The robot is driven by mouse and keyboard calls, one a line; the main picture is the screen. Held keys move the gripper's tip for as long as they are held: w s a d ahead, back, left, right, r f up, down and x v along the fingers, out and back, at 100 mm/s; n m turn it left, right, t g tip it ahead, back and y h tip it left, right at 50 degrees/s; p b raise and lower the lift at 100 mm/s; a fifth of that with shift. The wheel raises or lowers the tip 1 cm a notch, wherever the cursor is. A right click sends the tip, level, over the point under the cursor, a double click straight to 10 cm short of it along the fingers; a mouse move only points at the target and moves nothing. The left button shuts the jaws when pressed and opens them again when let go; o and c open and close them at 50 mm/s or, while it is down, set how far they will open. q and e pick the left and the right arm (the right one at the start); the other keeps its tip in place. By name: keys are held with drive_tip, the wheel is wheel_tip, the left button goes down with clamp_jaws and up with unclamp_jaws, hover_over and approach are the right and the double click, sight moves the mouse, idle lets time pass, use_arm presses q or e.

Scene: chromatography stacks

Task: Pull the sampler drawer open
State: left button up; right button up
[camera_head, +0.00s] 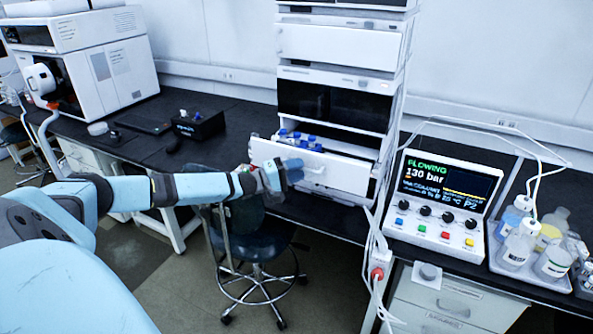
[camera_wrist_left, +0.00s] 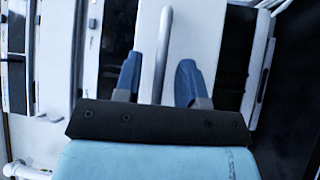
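The sampler drawer (camera_head: 335,176) has a white front and stands partly out of the instrument stack. Several blue-capped vials (camera_head: 300,138) show behind its front. Its bar handle (camera_head: 315,170) sits on the front; in the left wrist view the handle (camera_wrist_left: 163,55) runs lengthwise between my fingers. My left gripper (camera_head: 285,174) is at the drawer front, just left of the handle. In the left wrist view my left gripper (camera_wrist_left: 160,82) is open, with a finger on each side of the handle and gaps showing. I cannot tell the depth between fingertips and handle. My right gripper is not in view.
The instrument stack (camera_head: 333,104) stands on a dark bench. A control unit (camera_head: 440,200) and a tray of bottles (camera_head: 520,262) are to its right. A black box (camera_head: 199,125) lies to the left. A stool (camera_head: 255,240) stands on the floor below my left arm.

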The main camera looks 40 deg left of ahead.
use_arm(q)
drive_tip(key=b+v, duration=0.1)
drive_tip(key=v, duration=1.3)
drive_tip(key=shift+d, duration=0.1)
